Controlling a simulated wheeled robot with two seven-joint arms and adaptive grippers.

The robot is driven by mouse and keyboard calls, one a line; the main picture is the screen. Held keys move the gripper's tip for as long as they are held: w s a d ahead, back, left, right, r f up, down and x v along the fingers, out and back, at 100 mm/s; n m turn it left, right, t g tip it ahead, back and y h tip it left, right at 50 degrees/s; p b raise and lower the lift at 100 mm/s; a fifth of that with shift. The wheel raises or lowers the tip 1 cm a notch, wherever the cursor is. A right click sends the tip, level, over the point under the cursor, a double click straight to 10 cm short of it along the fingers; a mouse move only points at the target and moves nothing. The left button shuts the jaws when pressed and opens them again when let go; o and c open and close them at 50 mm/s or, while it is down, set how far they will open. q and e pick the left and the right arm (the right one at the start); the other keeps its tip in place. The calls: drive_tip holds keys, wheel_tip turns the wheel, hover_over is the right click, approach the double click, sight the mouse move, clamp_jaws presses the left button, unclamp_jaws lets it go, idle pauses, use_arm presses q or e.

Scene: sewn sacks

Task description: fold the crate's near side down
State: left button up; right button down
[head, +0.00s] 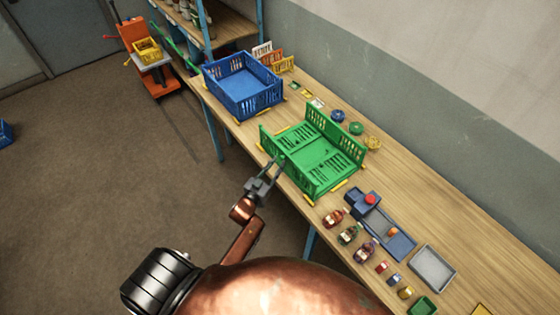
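The green crate (318,150) stands on the wooden table. Its far side (336,135) is upright, and its near side (292,172) also looks upright along the table's front edge. Slotted end panels (297,139) seem to lie flat inside on its floor. My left gripper (277,163) is at the outer face of the near side, towards its left half. It is too small to tell whether it touches the panel or how wide its fingers are. It hides a little of the near side. My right gripper is not in view.
A blue crate (243,86) with upright sides stands left of the green one. Coloured rings (356,128) lie behind. Open floor is in front.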

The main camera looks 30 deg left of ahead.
use_arm(q)
drive_tip(key=shift+w, duration=0.95)
clamp_jaws()
drive_tip(key=shift+s, duration=0.1)
